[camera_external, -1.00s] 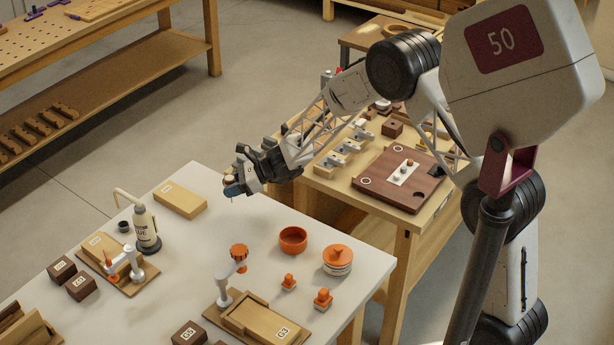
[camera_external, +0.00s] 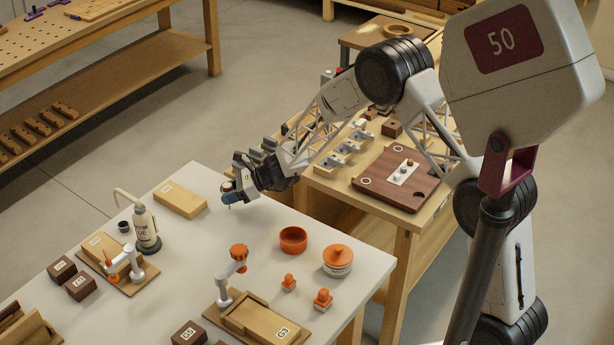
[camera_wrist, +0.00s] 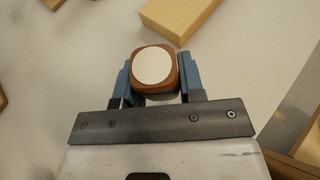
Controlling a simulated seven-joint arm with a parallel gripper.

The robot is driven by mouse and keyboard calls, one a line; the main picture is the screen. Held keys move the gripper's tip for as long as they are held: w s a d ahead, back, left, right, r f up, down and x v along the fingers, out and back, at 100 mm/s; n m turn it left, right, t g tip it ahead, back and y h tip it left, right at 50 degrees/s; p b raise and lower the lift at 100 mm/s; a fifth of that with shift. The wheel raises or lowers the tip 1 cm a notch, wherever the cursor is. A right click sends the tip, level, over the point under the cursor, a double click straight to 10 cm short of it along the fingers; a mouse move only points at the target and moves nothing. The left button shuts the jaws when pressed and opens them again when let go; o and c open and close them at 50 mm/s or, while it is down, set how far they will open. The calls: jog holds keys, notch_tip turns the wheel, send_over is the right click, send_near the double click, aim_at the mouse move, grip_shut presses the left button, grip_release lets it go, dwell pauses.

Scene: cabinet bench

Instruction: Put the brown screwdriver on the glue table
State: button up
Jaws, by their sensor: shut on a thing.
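My gripper (camera_external: 230,195) is shut on the brown screwdriver and holds it upright over the far edge area of the white-topped glue table (camera_external: 262,285). In the wrist view the screwdriver (camera_wrist: 154,70) shows its brown handle with a round white end cap between my blue fingers (camera_wrist: 155,88). In the external view my fingers mostly hide the handle, and a thin tip shows below them. I cannot tell whether the tip touches the table. A glue bottle (camera_external: 146,228) stands on this table to the left.
A wooden block (camera_external: 181,201) lies just left of my gripper; it also shows in the wrist view (camera_wrist: 178,18). An orange bowl (camera_external: 293,240), a lidded orange pot (camera_external: 337,260) and a clamp fixture (camera_external: 238,255) stand nearer. The tabletop between block and bowl is clear.

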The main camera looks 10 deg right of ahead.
jog(key=shift+f, duration=0.15)
jog(key=o, duration=0.9)
jog(key=shift+o, duration=0.2)
jog(key=v, duration=1.2)
dwell(0.6)
